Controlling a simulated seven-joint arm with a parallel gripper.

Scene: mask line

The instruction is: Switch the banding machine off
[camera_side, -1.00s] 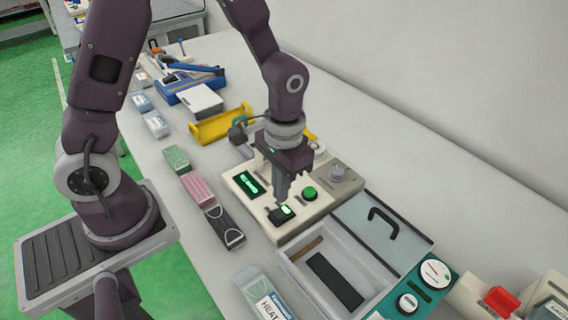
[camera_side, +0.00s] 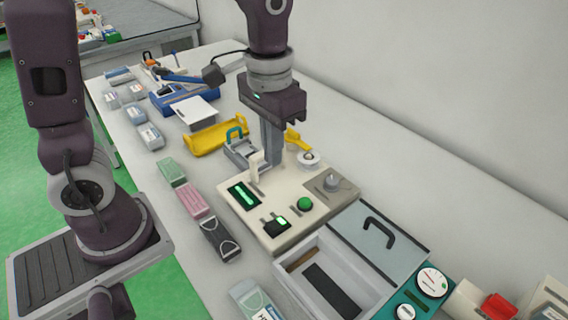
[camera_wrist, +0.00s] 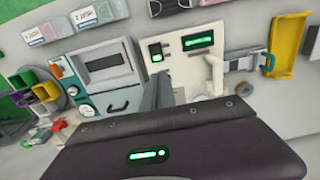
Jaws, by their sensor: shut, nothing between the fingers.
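The banding machine (camera_side: 262,226) is a beige box on the table; its panel also shows in the wrist view (camera_wrist: 176,66). Its display (camera_side: 243,195) glows green. A black switch (camera_side: 276,223) near its front edge shows a lit green part, also seen in the wrist view (camera_wrist: 156,52). My gripper (camera_side: 271,168) is shut and empty, pointing down above the machine's far part beside a white upright post (camera_side: 257,166). It is apart from the switch. The wrist view shows the fingers (camera_wrist: 156,92) partly.
Green, pink and black packs (camera_side: 222,240) line the near side. A yellow holder (camera_side: 215,136) and a grey tape holder (camera_side: 240,152) lie beyond the machine. A wall runs behind.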

